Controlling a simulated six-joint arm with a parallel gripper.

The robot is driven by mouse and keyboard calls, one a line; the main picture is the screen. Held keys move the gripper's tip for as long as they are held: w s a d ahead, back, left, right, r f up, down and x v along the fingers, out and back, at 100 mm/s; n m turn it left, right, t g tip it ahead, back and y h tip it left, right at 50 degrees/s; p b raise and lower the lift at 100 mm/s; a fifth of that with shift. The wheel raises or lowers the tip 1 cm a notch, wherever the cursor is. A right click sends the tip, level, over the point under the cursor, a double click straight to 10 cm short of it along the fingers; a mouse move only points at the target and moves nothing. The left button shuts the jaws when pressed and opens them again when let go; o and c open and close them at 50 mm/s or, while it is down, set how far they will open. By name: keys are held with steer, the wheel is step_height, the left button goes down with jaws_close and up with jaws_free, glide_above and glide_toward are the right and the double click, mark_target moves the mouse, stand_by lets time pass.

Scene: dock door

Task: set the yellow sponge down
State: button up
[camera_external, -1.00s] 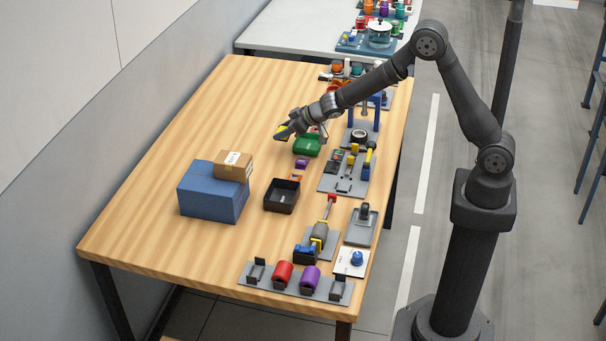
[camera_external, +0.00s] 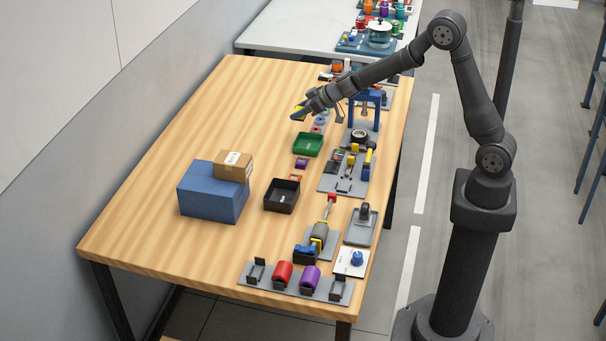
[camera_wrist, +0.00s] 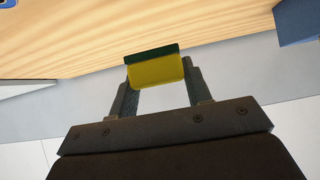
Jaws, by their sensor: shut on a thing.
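The yellow sponge (camera_wrist: 156,73) has a dark green layer along one side. My gripper (camera_wrist: 158,85) is shut on it, with one finger at each end of the sponge. In the external view my gripper (camera_external: 298,114) is over the far part of the wooden table (camera_external: 170,145), beyond the green tray. The sponge appears held above the table; the exact height is hard to tell.
A green tray (camera_external: 307,145) stands just nearer than my gripper. A black bin (camera_external: 272,198), a blue box (camera_external: 205,193) with a cardboard box (camera_external: 233,159) on it, and a blue-framed stand (camera_external: 377,108) are around. The table's left side is clear.

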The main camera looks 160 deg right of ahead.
steer(key=shift+r, duration=0.15)
step_height(320, 180, up, 10)
steer(key=w+d+r+n+t, duration=0.15)
steer(key=w+d, duration=0.25)
steer(key=w, duration=0.5)
steer(key=w+d+n+t+y, duration=0.15)
steer(key=w+d, duration=0.25)
steer(key=w, duration=0.5)
steer(key=w+d+n+t+h, duration=0.15)
steer(key=w+d, duration=0.25)
steer(key=w, duration=0.6)
steer(key=w+n+t+y, duration=0.2)
steer(key=w+n, duration=0.1)
steer(key=w, duration=1.5)
steer(key=w+a+n+y, duration=0.1)
steer(key=w+a+n, duration=0.15)
steer(key=w, duration=1.15)
steer(key=shift+m+t, duration=0.45)
steer(key=shift+m, duration=0.05)
steer(key=f, duration=1.8)
steer(key=shift+a, duration=0.4)
steer(key=shift+f, duration=2.25)
steer(key=shift+f, duration=0.1)
